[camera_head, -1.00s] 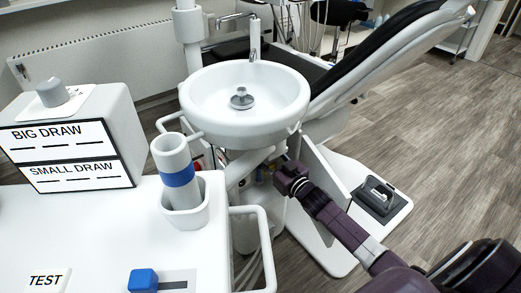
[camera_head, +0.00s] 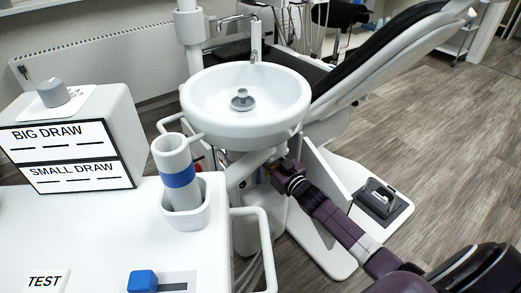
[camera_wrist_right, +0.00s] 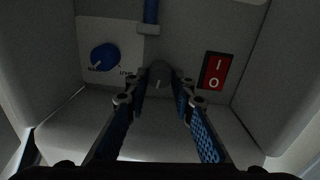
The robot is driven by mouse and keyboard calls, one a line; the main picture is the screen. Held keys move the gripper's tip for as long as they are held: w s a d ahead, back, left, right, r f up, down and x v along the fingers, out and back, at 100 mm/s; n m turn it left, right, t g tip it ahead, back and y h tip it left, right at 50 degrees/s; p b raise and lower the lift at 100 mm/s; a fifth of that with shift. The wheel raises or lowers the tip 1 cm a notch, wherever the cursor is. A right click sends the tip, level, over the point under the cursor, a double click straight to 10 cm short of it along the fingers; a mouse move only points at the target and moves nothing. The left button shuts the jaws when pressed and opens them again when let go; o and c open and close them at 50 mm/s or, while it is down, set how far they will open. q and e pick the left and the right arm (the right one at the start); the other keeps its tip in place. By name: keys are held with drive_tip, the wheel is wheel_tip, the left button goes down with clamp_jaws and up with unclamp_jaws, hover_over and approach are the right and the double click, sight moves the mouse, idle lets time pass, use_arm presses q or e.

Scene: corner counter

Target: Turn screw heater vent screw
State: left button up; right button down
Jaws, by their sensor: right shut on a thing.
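A small dark grey round knob with a light mark, seemingly the vent screw (camera_wrist_right: 160,71), sits on the back panel of a recess in the right wrist view. My right gripper (camera_wrist_right: 160,82) reaches straight at it, with one fingertip at each side, shut on it. In the head view my right gripper (camera_head: 281,169) is under the white basin, and its fingertips and the knob are hidden there. My left gripper is not in view.
In the wrist view a blue dial (camera_wrist_right: 104,57) is left of the knob, a red switch (camera_wrist_right: 215,72) right, and a blue pipe (camera_wrist_right: 150,14) above. The recess walls are close. The basin (camera_head: 204,121) overhangs my arm; a foot pedal (camera_head: 381,203) lies right.

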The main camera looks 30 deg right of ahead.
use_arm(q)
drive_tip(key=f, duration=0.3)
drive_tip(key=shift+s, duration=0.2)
use_arm(e)
drive_tip(key=shift+n, duration=1)
drive_tip(key=c, duration=1.6)
unclamp_jaws()
drive_tip(key=s, duration=0.8)
drive_tip(key=s+d, duration=0.1)
drive_tip(key=s, duration=0.3)
drive_tip(key=shift+d, duration=0.1)
drive_tip(key=shift+f, duration=0.1)
